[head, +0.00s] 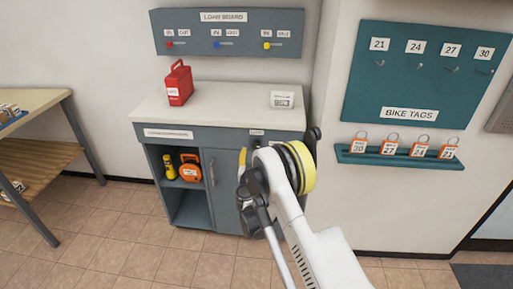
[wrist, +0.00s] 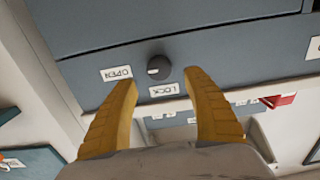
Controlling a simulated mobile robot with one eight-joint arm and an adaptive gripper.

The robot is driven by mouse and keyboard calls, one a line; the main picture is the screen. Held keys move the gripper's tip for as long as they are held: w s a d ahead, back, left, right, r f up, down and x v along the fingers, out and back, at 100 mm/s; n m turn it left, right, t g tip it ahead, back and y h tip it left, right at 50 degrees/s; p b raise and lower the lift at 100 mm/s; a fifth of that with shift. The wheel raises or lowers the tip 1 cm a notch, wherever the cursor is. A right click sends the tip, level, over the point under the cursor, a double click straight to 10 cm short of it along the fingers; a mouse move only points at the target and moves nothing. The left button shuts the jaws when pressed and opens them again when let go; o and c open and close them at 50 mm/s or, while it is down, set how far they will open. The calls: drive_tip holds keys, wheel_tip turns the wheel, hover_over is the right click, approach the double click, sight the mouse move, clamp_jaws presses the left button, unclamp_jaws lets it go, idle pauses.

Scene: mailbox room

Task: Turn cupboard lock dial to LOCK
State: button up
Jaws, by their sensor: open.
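The cupboard lock dial (wrist: 158,68) is a dark round knob on the cupboard's blue-grey front in the wrist view. Its white mark is on the left side, facing the OPEN label (wrist: 117,73). The LOCK label (wrist: 163,91) sits below the dial in this upside-down view. My gripper (wrist: 161,79) is open, its two yellow fingers spread on either side of the dial and LOCK label, with nothing between them held. I cannot tell whether a finger touches the front.
A red can (head: 178,84) and a small white sign (head: 282,100) stand on the cupboard top. The open left bay holds an orange item (head: 190,168) and a yellow torch-like item (head: 169,167). A wall with a bike tag board (head: 425,85) stands close on the right.

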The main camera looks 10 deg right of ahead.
sight(256, 145)
drive_tip(key=b+x, duration=0.1)
drive_tip(key=x, duration=0.5)
drive_tip(key=shift+b, duration=0.3)
drive_tip(key=c, duration=1.1)
